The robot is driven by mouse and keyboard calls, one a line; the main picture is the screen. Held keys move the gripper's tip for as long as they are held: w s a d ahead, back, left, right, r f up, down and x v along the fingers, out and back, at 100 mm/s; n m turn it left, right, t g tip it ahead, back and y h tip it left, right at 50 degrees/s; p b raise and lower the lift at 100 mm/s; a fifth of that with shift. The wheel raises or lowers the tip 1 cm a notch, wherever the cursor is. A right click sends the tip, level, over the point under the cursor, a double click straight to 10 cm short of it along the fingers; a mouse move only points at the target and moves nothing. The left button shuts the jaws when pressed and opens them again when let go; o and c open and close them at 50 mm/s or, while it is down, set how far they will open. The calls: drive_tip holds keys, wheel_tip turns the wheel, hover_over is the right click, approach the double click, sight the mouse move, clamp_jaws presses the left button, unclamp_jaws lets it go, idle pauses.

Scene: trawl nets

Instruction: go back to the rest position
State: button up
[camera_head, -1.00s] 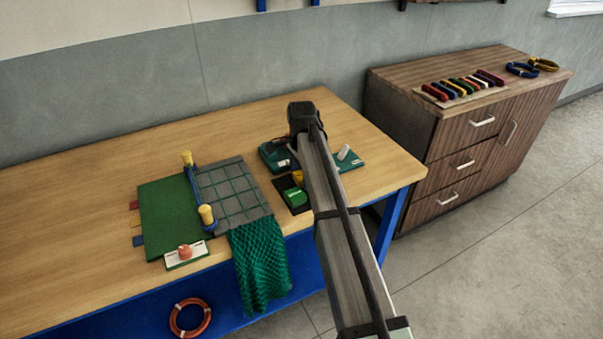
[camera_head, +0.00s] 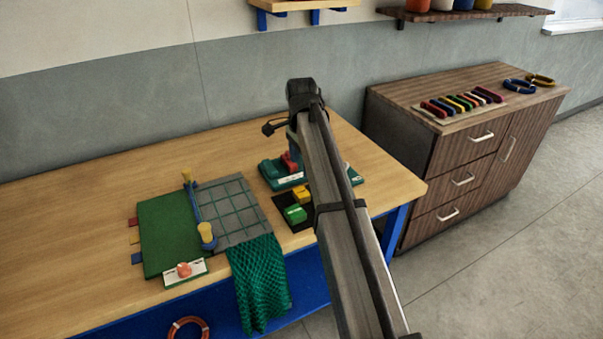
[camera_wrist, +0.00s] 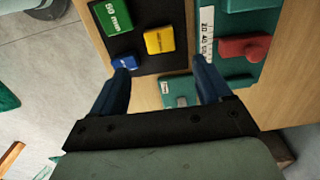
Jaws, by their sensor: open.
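My gripper (camera_wrist: 162,68) shows in the wrist view with its two dark blue fingers apart and nothing between them. It hangs above the workbench, over the gap between a black mat (camera_wrist: 150,64) and a teal tray (camera_wrist: 240,82). The mat holds a green block (camera_wrist: 112,15) marked 50 mm, a yellow block (camera_wrist: 159,40) and a blue block (camera_wrist: 124,62). The tray holds a red block (camera_wrist: 244,47) and a labelled white strip (camera_wrist: 206,32). In the head view my arm hides the fingers and part of the tray (camera_head: 283,183).
On the wooden bench (camera_head: 90,215), a green board (camera_head: 165,235) and grey grid plate (camera_head: 235,205) lie left, with green netting (camera_head: 260,285) hanging over the front edge. A drawer cabinet (camera_head: 400,130) stands right, bearing coloured blocks and rings. A wall shelf (camera_head: 465,14) is above.

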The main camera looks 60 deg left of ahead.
drive_tip(key=shift+r, duration=0.7)
